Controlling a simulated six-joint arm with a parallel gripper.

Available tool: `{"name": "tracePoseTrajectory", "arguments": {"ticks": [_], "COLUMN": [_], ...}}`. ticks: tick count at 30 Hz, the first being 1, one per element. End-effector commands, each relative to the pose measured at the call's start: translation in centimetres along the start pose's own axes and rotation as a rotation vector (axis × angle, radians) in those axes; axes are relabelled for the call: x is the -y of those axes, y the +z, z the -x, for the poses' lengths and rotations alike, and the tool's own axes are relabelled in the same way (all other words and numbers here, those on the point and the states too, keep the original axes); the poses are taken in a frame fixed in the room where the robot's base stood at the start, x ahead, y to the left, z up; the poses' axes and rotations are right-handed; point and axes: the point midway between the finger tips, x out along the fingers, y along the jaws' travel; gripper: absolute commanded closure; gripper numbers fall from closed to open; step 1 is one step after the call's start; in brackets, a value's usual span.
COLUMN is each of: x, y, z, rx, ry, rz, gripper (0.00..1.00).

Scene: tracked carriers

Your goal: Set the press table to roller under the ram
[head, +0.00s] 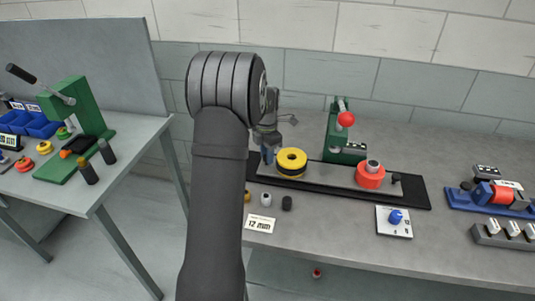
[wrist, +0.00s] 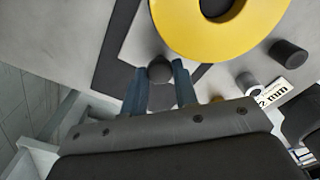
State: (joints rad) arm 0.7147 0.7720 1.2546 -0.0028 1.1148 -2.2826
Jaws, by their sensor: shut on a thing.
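The press table, a long grey plate (head: 328,178), lies along a black base (head: 418,193). It carries a yellow ring-shaped piece (head: 291,163) with a dark centre at its left and a red round piece (head: 370,176) with a grey top at its right. A dark knob (head: 396,178) stands at its right end. The green press (head: 338,130) with a red ball (head: 346,119) stands behind the plate, between the two pieces; its ram tip is hard to make out. My gripper (head: 267,154) is at the plate's left end. In the wrist view, its blue fingers hold a dark round knob (wrist: 161,71) beside the yellow piece (wrist: 222,28).
Several small plugs (head: 266,199) and a "12 mm" card (head: 260,224) lie in front. A dial plate with a blue knob (head: 394,217) and a blue holder (head: 491,197) are at the right. A separate table at the left has another green press (head: 75,125).

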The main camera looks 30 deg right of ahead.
Motion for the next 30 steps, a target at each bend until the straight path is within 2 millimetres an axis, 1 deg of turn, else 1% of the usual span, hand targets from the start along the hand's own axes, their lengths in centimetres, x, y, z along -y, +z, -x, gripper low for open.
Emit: {"name": "tracePoseTrajectory", "arguments": {"ticks": [5,9,12,15,19,27,28,29,30], "x": [-3.0,-6.0,-7.7,-8.8,-9.3,-9.5,-9.5,-9.5,-9.5], "y": [-3.0,-6.0,-7.7,-8.8,-9.4,-9.6,-9.6,-9.6,-9.6], "z": [0.0,0.0,0.0,0.0,0.0,0.1,0.1,0.1,0.1], "rx": [-0.002,-0.003,-0.002,-0.003,-0.002,-0.004,-0.004,-0.004,-0.004], "ry": [0.002,0.003,0.002,0.002,0.002,0.006,0.006,0.006,0.006], "rz": [0.008,0.008,0.007,0.004,0.002,0.003,0.003,0.003,0.003], "gripper": [1.00,1.00,1.00,1.00,1.00,1.00,0.69,0.64,0.56]}}
